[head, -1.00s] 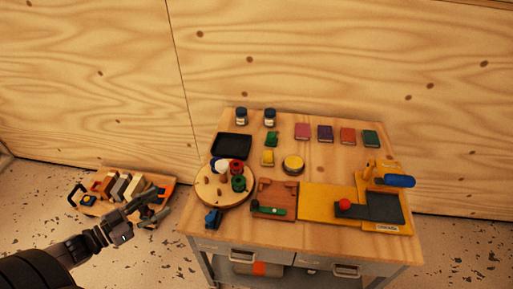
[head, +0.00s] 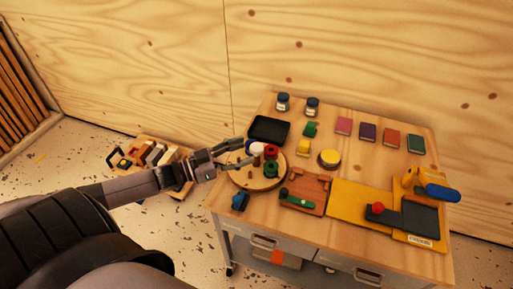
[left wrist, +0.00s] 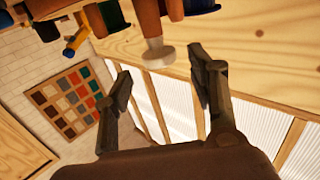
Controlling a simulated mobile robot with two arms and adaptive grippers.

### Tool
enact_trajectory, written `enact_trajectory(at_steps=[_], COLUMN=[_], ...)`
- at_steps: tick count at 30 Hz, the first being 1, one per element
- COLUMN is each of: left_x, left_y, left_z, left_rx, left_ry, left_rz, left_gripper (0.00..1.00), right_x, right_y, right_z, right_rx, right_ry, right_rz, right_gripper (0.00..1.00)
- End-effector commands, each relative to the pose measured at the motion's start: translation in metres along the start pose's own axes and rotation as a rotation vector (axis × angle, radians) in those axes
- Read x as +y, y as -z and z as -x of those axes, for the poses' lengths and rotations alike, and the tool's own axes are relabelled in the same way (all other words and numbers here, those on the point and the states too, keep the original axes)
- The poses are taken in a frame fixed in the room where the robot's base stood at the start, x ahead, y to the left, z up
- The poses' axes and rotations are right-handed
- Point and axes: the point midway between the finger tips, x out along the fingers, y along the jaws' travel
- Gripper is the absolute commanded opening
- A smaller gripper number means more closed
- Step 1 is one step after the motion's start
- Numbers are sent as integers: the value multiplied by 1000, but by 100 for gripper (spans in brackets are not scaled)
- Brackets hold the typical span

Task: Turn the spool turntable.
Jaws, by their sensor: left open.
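The spool turntable (head: 258,183) is a round wooden disc at the left of the workbench top. A white spool (head: 257,149), a red spool (head: 271,152) and a green spool (head: 270,168) stand on it, with blue partly hidden behind. My left gripper (head: 248,151) is open and empty, its fingertips over the turntable's back left side in the head view. In the left wrist view, a wooden peg with a pale rounded end (left wrist: 155,52) shows between the open fingers; I cannot tell contact. My right gripper is not in view.
A black tray (head: 269,129) lies behind the turntable and a blue object (head: 240,201) in front. A brown board (head: 306,191) and yellow board (head: 350,205) lie to the right. Two jars (head: 312,106) stand at the back. A low cart (head: 150,152) stands left of the bench.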

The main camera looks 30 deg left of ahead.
Motion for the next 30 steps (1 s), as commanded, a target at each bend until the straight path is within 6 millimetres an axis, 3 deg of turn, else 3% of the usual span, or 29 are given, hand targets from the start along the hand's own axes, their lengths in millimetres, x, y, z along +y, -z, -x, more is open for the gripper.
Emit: enact_trajectory(at_steps=[6, 12, 23, 30], left_x=[0, 0, 0, 0], left_y=[0, 0, -1, 0], left_z=[-32, -48, -52, -52], left_rx=[2, 1, -1, -1], left_ry=[1, 1, 1, 0], left_rz=[0, 0, 1, 0], left_gripper=[52, 52, 52, 38], right_x=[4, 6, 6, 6], right_y=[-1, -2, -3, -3], right_z=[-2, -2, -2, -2], right_rx=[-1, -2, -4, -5], right_ry=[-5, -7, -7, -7], right_rz=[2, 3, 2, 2], right_gripper=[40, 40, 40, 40])
